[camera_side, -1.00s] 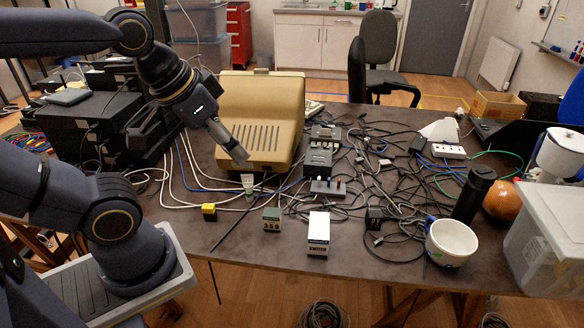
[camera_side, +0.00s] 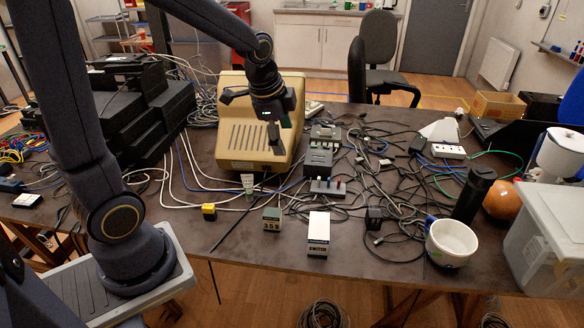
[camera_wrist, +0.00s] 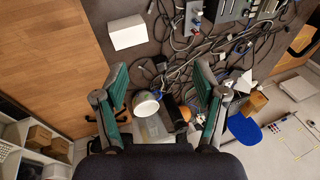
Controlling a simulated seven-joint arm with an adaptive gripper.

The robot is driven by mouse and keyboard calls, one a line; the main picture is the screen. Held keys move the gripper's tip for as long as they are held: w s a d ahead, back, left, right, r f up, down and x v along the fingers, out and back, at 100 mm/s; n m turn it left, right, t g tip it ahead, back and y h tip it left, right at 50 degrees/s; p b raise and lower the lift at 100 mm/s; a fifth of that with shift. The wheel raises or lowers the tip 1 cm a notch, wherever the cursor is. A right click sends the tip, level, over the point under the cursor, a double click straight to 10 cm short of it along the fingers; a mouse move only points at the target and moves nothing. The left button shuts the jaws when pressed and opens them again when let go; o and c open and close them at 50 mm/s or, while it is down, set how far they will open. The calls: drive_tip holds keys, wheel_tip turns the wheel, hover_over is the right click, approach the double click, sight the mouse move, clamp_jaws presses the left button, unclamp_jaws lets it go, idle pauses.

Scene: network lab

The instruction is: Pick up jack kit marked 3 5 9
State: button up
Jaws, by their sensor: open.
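The jack kit marked 3 5 9 (camera_side: 272,219) is a small dark grey-green box with a pale label band. It stands upright near the front edge of the table in the side view, left of the white switch box (camera_side: 318,234). I cannot make it out in the wrist view. My gripper (camera_side: 268,118) is raised in front of the beige monitor, above and behind the kit, well apart from it. In the wrist view my gripper (camera_wrist: 161,84) has its two fingers spread wide with nothing held between them.
A yellow-black block (camera_side: 209,212) stands left of the kit. Tangled cables (camera_side: 395,190) spread across the right half, with a white bowl (camera_side: 451,243) and a black cylinder (camera_side: 473,194) there. The beige monitor (camera_side: 232,135) stands behind. Bare tabletop lies in front of the kit.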

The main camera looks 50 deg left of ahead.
drive_tip(key=w+a+f+g, duration=0.1)
drive_tip(key=a+f+g, duration=0.15)
drive_tip(key=f, duration=0.65)
drive_tip(key=g+h, duration=0.1)
hover_over(272, 212)
drive_tip(key=s, duration=0.1)
wheel_tip(272, 212, down, 7)
drive_tip(key=shift+n, duration=0.4)
wheel_tip(272, 212, down, 10)
drive_tip(key=shift+d, duration=0.15)
drive_tip(key=f, duration=0.3)
drive_tip(key=w+f, duration=0.1)
drive_tip(key=f, duration=0.1)
drive_tip(key=shift+f, duration=0.35)
drive_tip(key=c, duration=1.3)
